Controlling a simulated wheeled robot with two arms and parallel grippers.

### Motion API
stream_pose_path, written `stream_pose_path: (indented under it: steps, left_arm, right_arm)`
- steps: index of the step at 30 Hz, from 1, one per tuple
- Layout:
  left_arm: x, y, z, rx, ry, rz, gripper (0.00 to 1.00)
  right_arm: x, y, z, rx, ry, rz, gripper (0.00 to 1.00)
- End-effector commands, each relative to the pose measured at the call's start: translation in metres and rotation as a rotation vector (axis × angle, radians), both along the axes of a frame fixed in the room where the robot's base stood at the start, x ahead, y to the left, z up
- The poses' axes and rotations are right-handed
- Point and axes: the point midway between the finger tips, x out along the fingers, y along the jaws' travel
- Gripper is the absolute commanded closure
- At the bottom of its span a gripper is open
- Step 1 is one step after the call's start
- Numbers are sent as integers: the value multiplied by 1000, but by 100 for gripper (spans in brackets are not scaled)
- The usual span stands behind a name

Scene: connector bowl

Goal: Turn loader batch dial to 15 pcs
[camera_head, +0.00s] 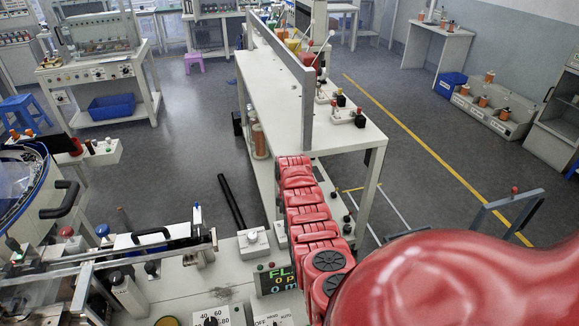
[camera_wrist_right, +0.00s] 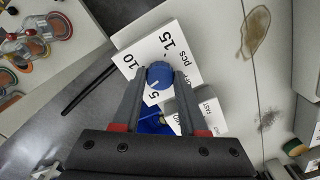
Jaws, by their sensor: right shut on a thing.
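The batch dial is a blue knob (camera_wrist_right: 160,75) on a white label plate (camera_wrist_right: 190,48) in the right wrist view. The plate is printed 5, 10 and 15 pcs. A pale pointer mark on the knob appears to face the 5 side, but it is small and partly unclear. My right gripper (camera_wrist_right: 159,78) has its fingers on both sides of the knob and is shut on it. I cannot make out this dial or my right gripper in the head view. My left gripper is not in view.
A second white plate marked FAST (camera_wrist_right: 208,108) lies close beside the dial. In the head view, a panel marked 40, 60, 80 (camera_head: 213,317) and a dark display (camera_head: 277,280) sit at the bottom. Metal rails (camera_head: 110,255) cross the bench at left.

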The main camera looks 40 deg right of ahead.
Motion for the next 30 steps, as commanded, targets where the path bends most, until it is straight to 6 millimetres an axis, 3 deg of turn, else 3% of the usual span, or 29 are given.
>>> stream_pose_path:
  steps: [18, 30]
  left_arm:
    - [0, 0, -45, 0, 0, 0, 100]
    - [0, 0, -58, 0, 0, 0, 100]
  right_arm:
    - [0, 0, -3, -1, -1, -551, 100]
    - [1, 0, -1, -1, -1, -743, 100]
